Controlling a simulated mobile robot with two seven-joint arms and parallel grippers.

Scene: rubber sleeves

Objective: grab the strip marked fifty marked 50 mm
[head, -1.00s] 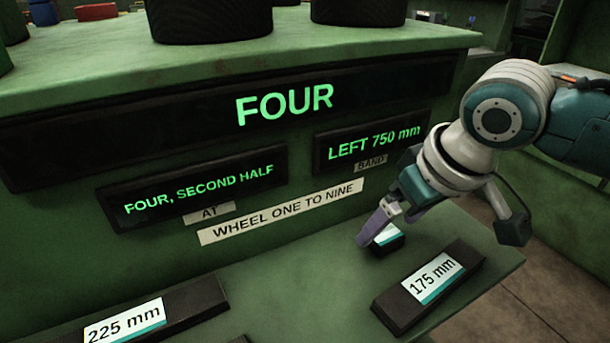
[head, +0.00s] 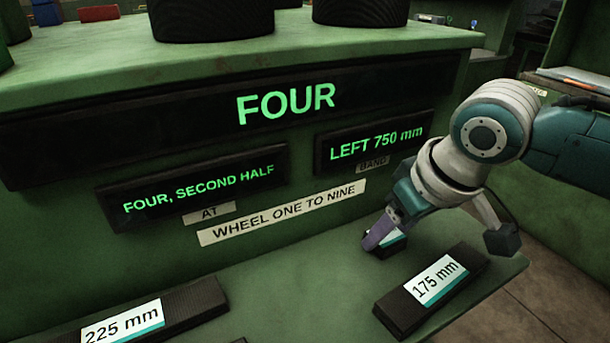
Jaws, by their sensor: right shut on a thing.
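A short black strip (head: 385,250) with a white and teal label lies on the green ledge, behind the 175 mm strip. Its label is mostly covered by my gripper, so I cannot read its number. My right gripper (head: 377,238), with purple fingers, points down over this short strip and is shut on it. The strip appears to be at ledge height. My left gripper is not in view.
A black strip marked 175 mm (head: 405,315) lies just in front of my right gripper. One marked 225 mm (head: 205,300) lies at the lower left. Lit displays (head: 285,103) stand behind the ledge (head: 300,285). Black rolls (head: 212,20) stand on top.

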